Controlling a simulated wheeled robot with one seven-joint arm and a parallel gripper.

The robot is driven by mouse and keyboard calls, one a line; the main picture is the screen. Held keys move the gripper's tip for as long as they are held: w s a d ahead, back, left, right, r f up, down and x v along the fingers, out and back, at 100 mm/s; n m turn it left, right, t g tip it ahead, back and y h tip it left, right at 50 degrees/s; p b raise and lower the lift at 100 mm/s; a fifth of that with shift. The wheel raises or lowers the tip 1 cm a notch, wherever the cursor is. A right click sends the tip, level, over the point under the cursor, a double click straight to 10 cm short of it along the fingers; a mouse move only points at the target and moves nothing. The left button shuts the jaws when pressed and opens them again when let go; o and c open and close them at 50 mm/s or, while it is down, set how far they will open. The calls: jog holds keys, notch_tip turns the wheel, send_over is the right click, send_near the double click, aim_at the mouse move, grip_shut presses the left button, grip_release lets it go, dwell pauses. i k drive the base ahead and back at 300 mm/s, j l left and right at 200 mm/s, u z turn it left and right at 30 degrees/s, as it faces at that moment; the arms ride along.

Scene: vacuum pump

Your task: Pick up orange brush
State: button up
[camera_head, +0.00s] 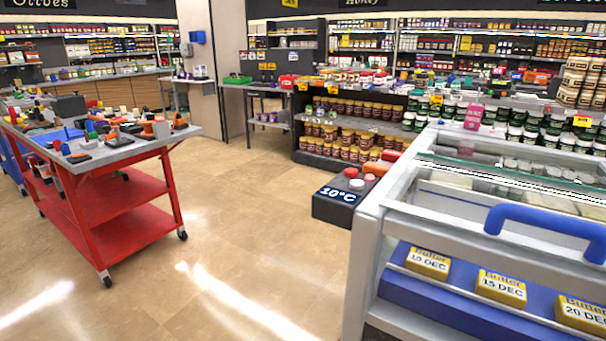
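Several small orange and black items lie on the grey top of a red cart (122,150) at the left. One orange item (148,131) is near the right part of the top, and another orange item (108,134) is left of it. They are too small for me to tell which, if any, is the orange brush. A red-orange item (377,168) also lies by the corner of the glass-topped cabinet, and I cannot tell what it is. My gripper is not in view.
A white glass-topped cabinet (362,262) with a blue handle (545,222) and butter packs (502,288) fills the right foreground. A dark box marked 10°C (335,203) juts from its left side. Jar shelves stand behind. The tiled floor (235,235) between cart and cabinet is clear.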

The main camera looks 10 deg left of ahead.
aim_at(379, 169)
jog(key=u, duration=0.1)
jog(key=z, duration=1.55)
jog(key=u, duration=1.5)
jog(key=j+z, duration=0.1)
jog(key=z, duration=0.25)
jog(key=i+j+z, duration=0.1)
jog(key=z, duration=0.25)
jog(key=j+z, duration=0.15)
jog(key=z, duration=0.2)
jog(key=j+z, duration=0.45)
jog(key=j, duration=0.65)
jog(key=j+z, duration=0.45)
jog(key=j, duration=0.65)
